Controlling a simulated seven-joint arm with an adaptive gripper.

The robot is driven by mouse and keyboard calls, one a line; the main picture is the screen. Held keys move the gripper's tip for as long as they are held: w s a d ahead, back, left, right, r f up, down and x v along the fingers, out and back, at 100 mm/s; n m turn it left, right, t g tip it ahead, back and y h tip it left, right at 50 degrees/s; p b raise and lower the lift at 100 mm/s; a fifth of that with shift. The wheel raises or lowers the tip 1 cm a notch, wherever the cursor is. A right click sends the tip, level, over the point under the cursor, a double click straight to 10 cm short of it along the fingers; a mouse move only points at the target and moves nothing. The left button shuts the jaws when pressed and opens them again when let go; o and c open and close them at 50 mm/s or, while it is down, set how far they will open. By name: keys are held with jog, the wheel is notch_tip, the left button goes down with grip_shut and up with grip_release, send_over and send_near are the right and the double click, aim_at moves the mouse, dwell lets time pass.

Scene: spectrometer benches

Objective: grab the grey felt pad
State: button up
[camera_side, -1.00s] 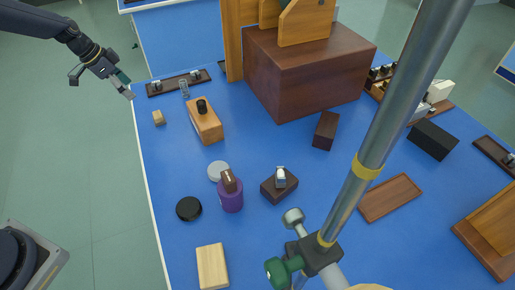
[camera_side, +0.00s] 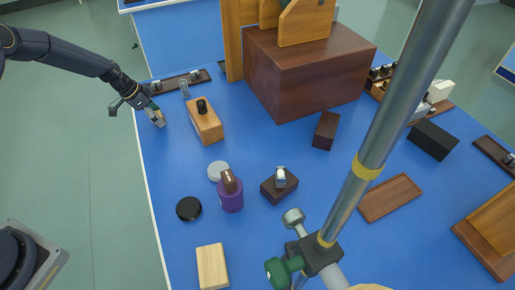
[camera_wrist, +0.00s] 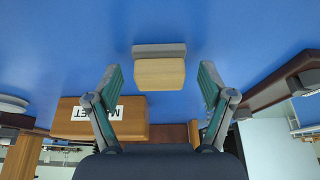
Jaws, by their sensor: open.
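A small pale wooden block (camera_wrist: 160,74) shows in the wrist view with a grey strip (camera_wrist: 159,49) along its far edge, against the blue tabletop. The strip looks like the grey felt pad, joined to or under the block. My gripper (camera_wrist: 160,85) is open, with one finger on each side of the block and a gap on both sides. In the side view my gripper (camera_side: 158,121) is low over the table's left edge, at the block's place. It hides most of the block there, and the grey pad cannot be made out.
An orange wooden box (camera_side: 206,125) with a black knob stands just right of my gripper. A glass vial (camera_side: 184,89) and a dark rack (camera_side: 165,85) are behind. The table's left edge is close.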

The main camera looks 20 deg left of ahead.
jog(key=c, duration=1.1)
jog(key=shift+c, duration=0.2)
jog(key=shift+r, duration=0.15)
